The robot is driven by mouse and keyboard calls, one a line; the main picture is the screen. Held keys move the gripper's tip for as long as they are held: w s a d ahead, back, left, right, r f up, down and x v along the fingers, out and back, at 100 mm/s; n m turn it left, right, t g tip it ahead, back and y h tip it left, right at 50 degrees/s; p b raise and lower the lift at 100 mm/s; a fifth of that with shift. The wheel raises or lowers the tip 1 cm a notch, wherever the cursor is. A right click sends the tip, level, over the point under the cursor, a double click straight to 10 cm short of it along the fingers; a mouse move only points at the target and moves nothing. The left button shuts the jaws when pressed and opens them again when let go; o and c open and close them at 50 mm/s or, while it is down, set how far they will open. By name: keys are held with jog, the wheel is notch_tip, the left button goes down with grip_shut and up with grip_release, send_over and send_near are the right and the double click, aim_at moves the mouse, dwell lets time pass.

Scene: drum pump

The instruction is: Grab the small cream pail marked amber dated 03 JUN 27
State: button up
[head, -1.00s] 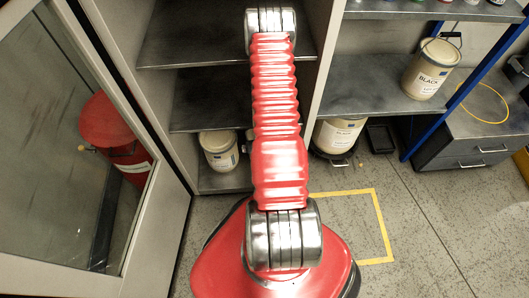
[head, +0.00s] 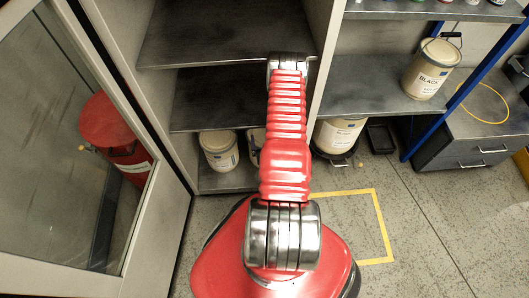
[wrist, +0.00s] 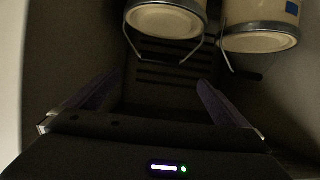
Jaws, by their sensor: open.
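In the head view a cream pail (head: 219,150) stands on the bottom shelf of the open cabinet. A second cream pail (head: 254,143) beside it is mostly hidden behind my arm. I cannot read a colour word or date on either.
A cream pail marked BLACK (head: 430,68) stands on the right shelf. Another cream pail (head: 339,134) sits low outside the cabinet's right wall. The cabinet's middle shelf (head: 205,98) lies above the bottom pails. The glazed door (head: 150,215) stands open at left, with a red drum (head: 112,132) seen through it.

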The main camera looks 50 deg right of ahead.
jog(key=x, duration=0.8)
jog(key=shift+w+d, duration=0.2)
jog(key=shift+w, duration=0.05)
jog(key=shift+f, duration=0.2)
jog(key=shift+x, duration=2.6)
